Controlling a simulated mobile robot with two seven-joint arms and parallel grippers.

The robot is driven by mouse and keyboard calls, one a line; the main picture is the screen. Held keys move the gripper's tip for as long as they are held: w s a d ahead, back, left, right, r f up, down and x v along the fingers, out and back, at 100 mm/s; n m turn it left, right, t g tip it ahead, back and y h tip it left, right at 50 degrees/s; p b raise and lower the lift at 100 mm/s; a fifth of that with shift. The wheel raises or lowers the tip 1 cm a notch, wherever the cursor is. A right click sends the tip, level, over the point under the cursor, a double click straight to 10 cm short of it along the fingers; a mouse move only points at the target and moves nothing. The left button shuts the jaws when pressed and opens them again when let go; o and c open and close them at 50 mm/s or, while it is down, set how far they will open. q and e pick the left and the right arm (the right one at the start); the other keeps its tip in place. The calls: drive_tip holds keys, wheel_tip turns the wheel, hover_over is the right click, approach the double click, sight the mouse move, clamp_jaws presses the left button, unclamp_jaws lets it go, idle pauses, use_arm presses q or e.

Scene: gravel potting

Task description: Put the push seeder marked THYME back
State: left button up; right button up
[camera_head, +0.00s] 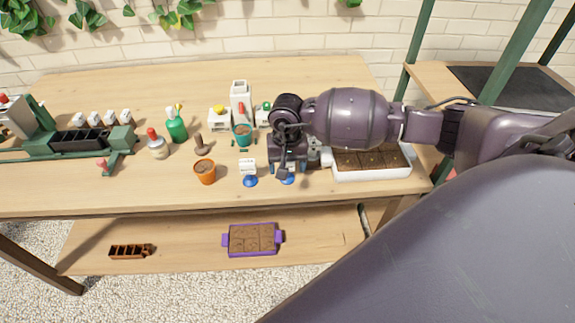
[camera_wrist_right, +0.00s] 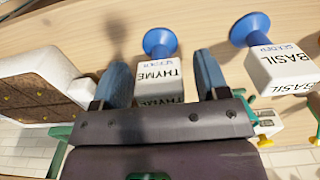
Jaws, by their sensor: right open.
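The push seeder marked THYME (camera_wrist_right: 158,76) has a white block with dark lettering and a blue round end. It sits at the table's front part; its blue end shows in the head view (camera_head: 288,180), the rest mostly hidden by my gripper. My right gripper (camera_wrist_right: 162,80) is open, with one finger on each side of the THYME block and small gaps visible. It also shows from above in the head view (camera_head: 288,168). The similar BASIL seeder (camera_wrist_right: 280,65) stands beside it, left of it in the head view (camera_head: 249,170). My left gripper is not in view.
A white tray of soil (camera_head: 372,174) is right of my gripper. A teal pot (camera_head: 243,138), an orange pot (camera_head: 205,174), a green spray bottle (camera_head: 176,128) and a red-capped bottle (camera_head: 157,147) stand to the left. A purple tray (camera_head: 238,252) lies on the lower shelf.

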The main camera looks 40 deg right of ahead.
wheel_tip(320, 180, up, 11)
drive_tip(key=shift+r, duration=0.15)
drive_tip(key=s+a+f+m+t+y, duration=0.1)
drive_tip(key=s+a+m+y, duration=0.3)
drive_tip(key=a+m+y, duration=0.5)
drive_tip(key=s+a+f+m+t+y, duration=0.15)
drive_tip(key=s+a+m+y, duration=0.25)
drive_tip(key=a+m+y, duration=0.5)
drive_tip(key=d+f+m+t+h, duration=0.35)
drive_tip(key=m+t+h, duration=0.3)
drive_tip(key=m, duration=0.85)
drive_tip(key=d+f+m+t+h, duration=0.4)
drive_tip(key=m+t, duration=0.4)
drive_tip(key=m, duration=0.7)
drive_tip(key=s+d+f+m+g+h, duration=0.3)
drive_tip(key=s+f+m, duration=0.3)
drive_tip(key=m, duration=0.2)
drive_tip(key=s+d+f+m+g+h, duration=0.3)
drive_tip(key=s+f+m, duration=0.3)
drive_tip(key=m, duration=0.2)
drive_tip(key=shift+s+f+m+h, duration=0.3)
drive_tip(key=shift+s+h, duration=0.1)
drive_tip(key=shift+h, duration=0.45)
